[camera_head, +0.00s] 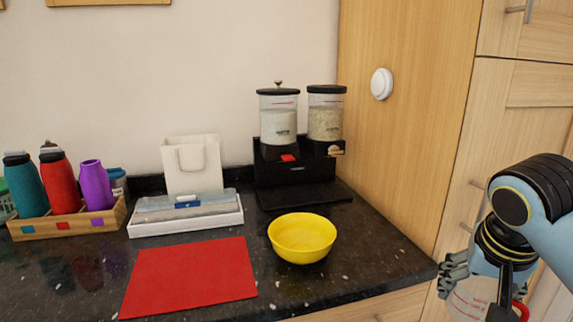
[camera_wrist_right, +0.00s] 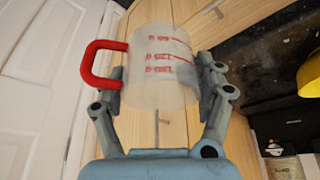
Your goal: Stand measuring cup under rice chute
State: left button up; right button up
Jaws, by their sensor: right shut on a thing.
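A clear measuring cup (camera_wrist_right: 160,55) with red markings and a red handle (camera_wrist_right: 97,62) is between the fingers of my right gripper (camera_wrist_right: 162,85). In the head view the cup (camera_head: 470,302) hangs with my right gripper (camera_head: 482,285) at the lower right, off the counter's right end. A black two-canister dispenser stands at the back of the counter. Its left canister (camera_head: 279,122) holds whitish grain above a red lever (camera_head: 289,158); its right canister (camera_head: 325,122) holds beige grain. I cannot read which is rice. The dispenser's base tray (camera_head: 300,193) looks empty. My left gripper is out of view.
A yellow bowl (camera_head: 302,238) stands in front of the dispenser, beside a red mat (camera_head: 190,276). A white tray (camera_head: 187,220), a white bag (camera_head: 192,165) and a wooden crate of bottles (camera_head: 68,222) are left. A wooden cabinet side (camera_head: 400,150) bounds the right.

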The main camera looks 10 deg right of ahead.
notch_tip(320, 180, down, 10)
jog(key=b, duration=0.8)
jog(key=shift+f+b, duration=0.25)
jog(key=shift+b, duration=0.05)
jog(key=shift+r, duration=0.1)
